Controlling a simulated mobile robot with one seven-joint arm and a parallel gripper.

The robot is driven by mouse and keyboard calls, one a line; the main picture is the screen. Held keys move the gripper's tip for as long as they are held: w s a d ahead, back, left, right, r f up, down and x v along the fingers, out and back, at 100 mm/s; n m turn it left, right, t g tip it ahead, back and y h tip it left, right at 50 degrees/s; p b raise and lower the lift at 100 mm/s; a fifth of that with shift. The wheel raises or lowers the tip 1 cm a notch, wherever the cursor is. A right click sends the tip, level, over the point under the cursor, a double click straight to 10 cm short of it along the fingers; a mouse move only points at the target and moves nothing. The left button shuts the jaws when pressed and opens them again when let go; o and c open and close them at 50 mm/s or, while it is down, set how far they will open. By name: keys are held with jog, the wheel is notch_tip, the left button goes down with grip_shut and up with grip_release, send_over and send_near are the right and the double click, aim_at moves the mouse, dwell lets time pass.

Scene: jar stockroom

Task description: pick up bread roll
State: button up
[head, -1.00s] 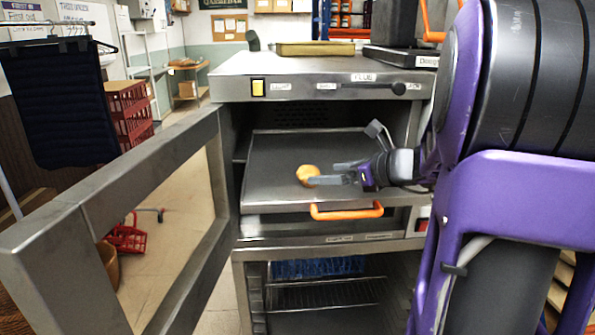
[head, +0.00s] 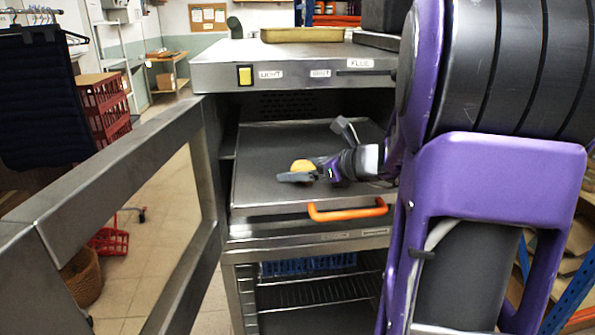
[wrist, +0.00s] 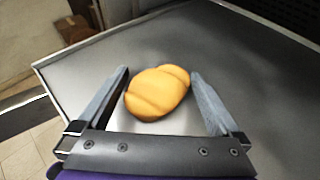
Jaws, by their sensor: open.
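The bread roll (wrist: 157,92) is golden-yellow and rounded. In the head view the roll (head: 303,166) sits on the tray (head: 262,140) inside the open oven, partly hidden behind my gripper (head: 305,172). My gripper is open and reaches in from the right, low over the tray.
The oven door (head: 120,165) stands open at the left. An orange handle (head: 347,212) is at the front below the tray. The oven top (head: 290,65) overhangs the tray. A blue basket (head: 305,265) and wire rack are below.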

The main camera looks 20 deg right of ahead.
jog(key=shift+s+r, duration=0.1)
jog(key=shift+s, duration=0.05)
jog(key=shift+c, duration=0.6)
jog(key=c, duration=1)
